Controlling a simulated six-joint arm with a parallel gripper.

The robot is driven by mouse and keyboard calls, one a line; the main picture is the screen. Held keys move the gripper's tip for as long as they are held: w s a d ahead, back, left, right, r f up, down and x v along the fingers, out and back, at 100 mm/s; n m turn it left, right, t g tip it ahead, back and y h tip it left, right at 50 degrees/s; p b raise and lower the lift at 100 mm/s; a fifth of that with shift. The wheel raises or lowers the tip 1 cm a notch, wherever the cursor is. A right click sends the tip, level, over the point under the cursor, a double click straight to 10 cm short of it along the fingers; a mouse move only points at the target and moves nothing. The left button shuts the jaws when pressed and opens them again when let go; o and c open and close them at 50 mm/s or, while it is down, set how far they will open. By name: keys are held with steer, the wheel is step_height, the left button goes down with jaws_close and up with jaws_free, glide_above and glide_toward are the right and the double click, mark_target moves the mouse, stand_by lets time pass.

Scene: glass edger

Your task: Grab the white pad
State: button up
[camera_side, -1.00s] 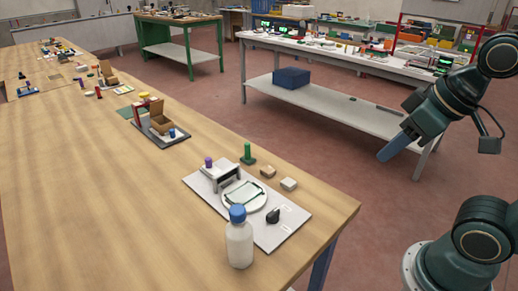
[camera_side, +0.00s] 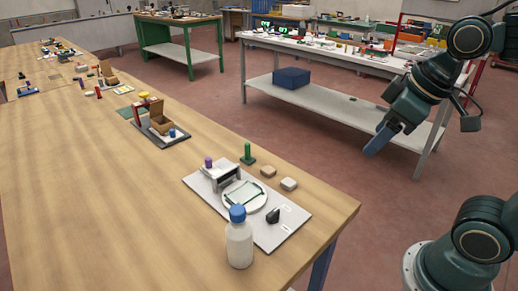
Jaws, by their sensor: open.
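A small white pad (camera_side: 289,184) lies on the wooden table near its right edge, just right of a tan pad (camera_side: 268,172) of similar shape. My gripper (camera_side: 372,147) hangs in the air to the right of and above the pads, beyond the table edge in the picture. It is open, and nothing shows in it. It is well apart from the white pad. The gap between its fingers is hard to make out from this side.
A light board (camera_side: 205,187) beside the pads carries a round white plate (camera_side: 258,202), a grey stand (camera_side: 222,177) and a black piece (camera_side: 273,215). A white bottle with a blue cap (camera_side: 239,243) stands in front. A green post (camera_side: 247,153) stands behind the tan pad.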

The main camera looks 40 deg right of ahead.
steer(key=w+n+g, duration=0.1)
steer(key=w+n, duration=0.3)
steer(key=w, duration=0.3)
steer(key=n+g, duration=0.4)
steer(key=n, duration=0.7)
glide_above(289, 182)
step_height(289, 182, down, 13)
steer(key=shift+w+d+f+n, duration=0.1)
steer(key=shift+w+f+n, duration=0.1)
steer(key=shift+f+n, duration=0.3)
steer(key=shift+f, duration=0.1)
steer(key=shift+f, duration=4.25)
steer(key=shift+f, duration=0.1)
steer(key=shift+s+f, duration=0.15)
steer(key=shift+f, duration=2.35)
